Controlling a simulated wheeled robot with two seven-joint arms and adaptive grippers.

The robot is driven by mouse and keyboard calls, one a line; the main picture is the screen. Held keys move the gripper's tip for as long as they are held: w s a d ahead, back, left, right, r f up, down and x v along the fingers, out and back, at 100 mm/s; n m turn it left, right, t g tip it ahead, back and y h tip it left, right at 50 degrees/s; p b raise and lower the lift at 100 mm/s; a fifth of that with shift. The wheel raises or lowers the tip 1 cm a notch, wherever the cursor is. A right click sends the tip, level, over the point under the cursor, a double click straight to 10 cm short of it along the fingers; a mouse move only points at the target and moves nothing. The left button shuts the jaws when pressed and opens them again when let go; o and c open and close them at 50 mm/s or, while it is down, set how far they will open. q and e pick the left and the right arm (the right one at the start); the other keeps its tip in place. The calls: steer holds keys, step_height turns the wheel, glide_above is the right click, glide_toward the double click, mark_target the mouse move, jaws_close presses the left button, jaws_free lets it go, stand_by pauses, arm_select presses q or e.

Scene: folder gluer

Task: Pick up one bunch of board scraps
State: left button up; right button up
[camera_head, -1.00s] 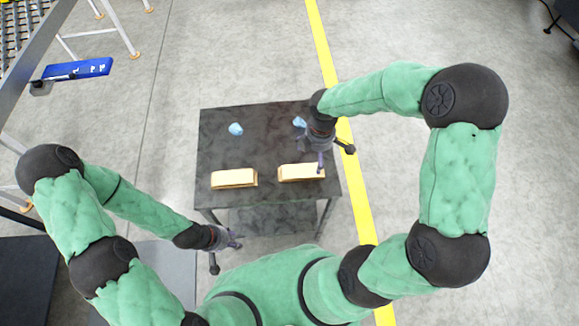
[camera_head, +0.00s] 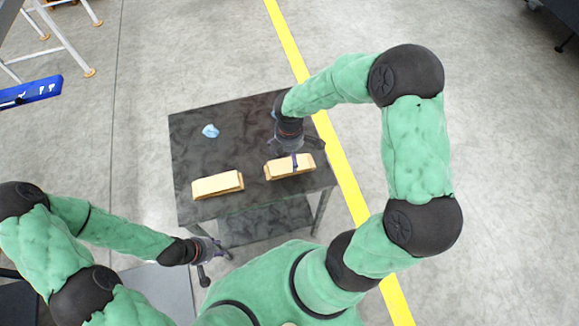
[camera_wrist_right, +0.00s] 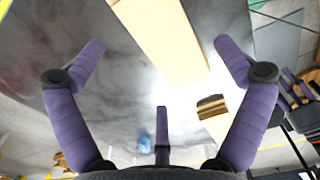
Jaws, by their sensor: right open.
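Two tan bunches of board scraps lie on a dark table (camera_head: 235,130): a left bunch (camera_head: 218,186) and a right bunch (camera_head: 289,166). My right gripper (camera_head: 296,157) is over the right bunch, partly covering it. In the right wrist view, my right gripper (camera_wrist_right: 158,48) has its fingers spread wide, with a long pale bunch (camera_wrist_right: 165,35) between and beyond them. A smaller tan piece with a brown layered end (camera_wrist_right: 212,112) shows beside it. Contact is not clear. My left gripper (camera_head: 207,258) is off the table's near left corner, its fingers too small to judge.
A crumpled light-blue piece (camera_head: 210,131) lies at the table's far left. Another blue bit (camera_head: 274,113) is mostly hidden by my right wrist. A yellow floor line (camera_head: 345,175) runs past the table's right side. A blue item (camera_head: 30,92) is at the far left.

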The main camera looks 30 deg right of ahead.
mark_target(289, 161)
steer(key=shift+w+f+b, duration=0.15)
steer(key=shift+f+b, duration=0.95)
steer(key=shift+f, duration=1.7)
steer(key=c, duration=0.9)
